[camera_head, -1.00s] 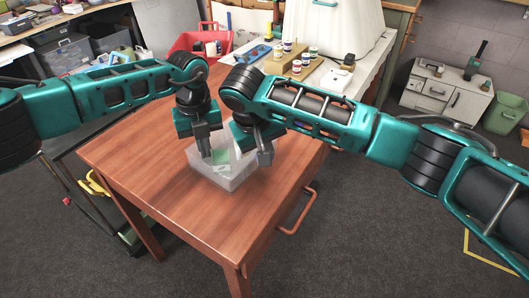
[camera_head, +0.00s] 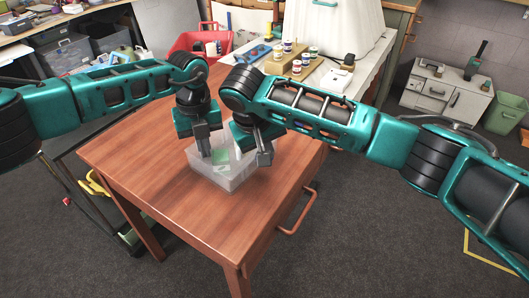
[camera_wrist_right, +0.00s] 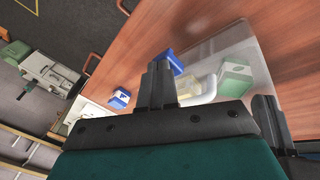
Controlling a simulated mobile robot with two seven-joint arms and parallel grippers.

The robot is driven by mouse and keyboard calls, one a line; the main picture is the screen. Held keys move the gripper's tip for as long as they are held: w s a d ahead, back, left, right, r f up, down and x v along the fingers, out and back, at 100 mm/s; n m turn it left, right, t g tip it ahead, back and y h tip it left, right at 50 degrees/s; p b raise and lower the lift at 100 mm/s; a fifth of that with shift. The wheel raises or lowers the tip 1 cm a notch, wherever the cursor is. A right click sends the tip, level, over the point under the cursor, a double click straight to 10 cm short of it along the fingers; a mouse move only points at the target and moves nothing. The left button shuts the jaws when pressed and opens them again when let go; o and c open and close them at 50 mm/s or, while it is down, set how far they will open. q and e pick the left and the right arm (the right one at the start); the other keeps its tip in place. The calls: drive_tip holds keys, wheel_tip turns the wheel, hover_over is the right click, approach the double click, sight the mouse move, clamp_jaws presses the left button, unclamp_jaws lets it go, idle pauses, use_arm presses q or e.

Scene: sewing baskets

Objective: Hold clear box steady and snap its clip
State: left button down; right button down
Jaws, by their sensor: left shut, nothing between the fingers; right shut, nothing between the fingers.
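The clear box (camera_head: 228,182) stands on the wooden table, with a green item (camera_head: 221,157) visible inside. My left gripper (camera_head: 205,152) is shut and points down at the box's far left side. My right gripper (camera_head: 264,158) is shut and points down by the box's right side. I cannot tell whether either touches the box. In the right wrist view, my right gripper's shut fingers (camera_wrist_right: 161,82) are beside the box's see-through wall (camera_wrist_right: 212,48). Blue, green and pale items show around or through it. The clip cannot be made out.
The wooden table (camera_head: 160,185) is bare in front and to the left of the box. A red bin (camera_head: 190,43) and a bench with several small jars (camera_head: 287,46) stand behind. A handle (camera_head: 297,212) sticks out from the table's right side.

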drive_tip(key=shift+s+d+f, duration=0.2)
drive_tip(key=shift+f, duration=0.35)
drive_tip(key=shift+s+d+f, duration=0.15)
drive_tip(key=shift+d+f, duration=0.05)
drive_tip(key=shift+f, duration=0.3)
drive_tip(key=shift+s+d+f, duration=0.2)
drive_tip(key=shift+f, duration=0.35)
drive_tip(key=shift+r, duration=0.1)
drive_tip(key=shift+w+a+r, duration=0.2)
drive_tip(key=shift+a+r, duration=0.05)
drive_tip(key=shift+r, duration=0.3)
drive_tip(key=shift+w+a+r, duration=0.2)
drive_tip(key=shift+a+r, duration=0.05)
drive_tip(key=shift+r, duration=0.35)
drive_tip(key=shift+w+a+r, duration=0.2)
drive_tip(key=shift+a+r, duration=0.05)
drive_tip(key=shift+r, duration=0.3)
drive_tip(key=v, duration=1.2)
drive_tip(key=shift+d+f, duration=0.1)
wheel_tip(320, 180, up, 7)
drive_tip(key=shift+a, duration=0.2)
drive_tip(key=c, duration=1.8)
unclamp_jaws()
drive_tip(key=shift+w, duration=0.15)
